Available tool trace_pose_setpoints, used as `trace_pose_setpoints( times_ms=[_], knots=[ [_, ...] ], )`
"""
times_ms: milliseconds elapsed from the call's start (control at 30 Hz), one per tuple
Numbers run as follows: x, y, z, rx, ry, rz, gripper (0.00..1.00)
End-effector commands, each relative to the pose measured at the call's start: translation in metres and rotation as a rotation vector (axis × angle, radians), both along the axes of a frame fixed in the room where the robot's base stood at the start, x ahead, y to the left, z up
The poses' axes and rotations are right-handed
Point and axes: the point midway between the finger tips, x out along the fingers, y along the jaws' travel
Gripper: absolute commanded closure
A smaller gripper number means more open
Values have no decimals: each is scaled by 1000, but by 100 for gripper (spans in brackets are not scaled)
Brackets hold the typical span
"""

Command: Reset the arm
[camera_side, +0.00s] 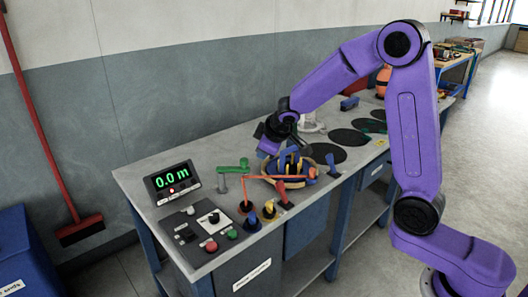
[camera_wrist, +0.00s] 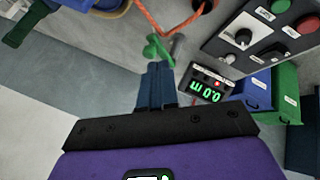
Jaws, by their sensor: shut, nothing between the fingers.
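My purple arm reaches over the grey workbench (camera_side: 150,185) from the right. My gripper (camera_side: 268,147) is above the bench, near the blue-and-yellow basket-like bundle and behind the green handle. In the wrist view the blue fingers of my gripper (camera_wrist: 156,80) are together with nothing between them. They point toward the green handle (camera_wrist: 158,48), which also shows in the side view (camera_side: 233,168), apart from them as far as I can tell.
A display (camera_side: 173,182) reads 0.0 m. A control panel (camera_side: 205,222) with knobs and buttons lies in front of it. Orange rope (camera_side: 268,178) runs by the bundle (camera_side: 290,163). Several levers stand along the front edge. Dark discs (camera_side: 348,137) lie farther back.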

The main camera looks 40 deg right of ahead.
Motion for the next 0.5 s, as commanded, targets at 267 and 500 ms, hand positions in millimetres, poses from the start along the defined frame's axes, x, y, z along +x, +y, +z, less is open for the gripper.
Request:
trace_pose_setpoints(
  times_ms=[267, 500],
  knots=[
    [-14, 12, 3, 4, 22, 24, 100],
    [-58, 36, 6, 16, 92, 86, 100]
  ],
)
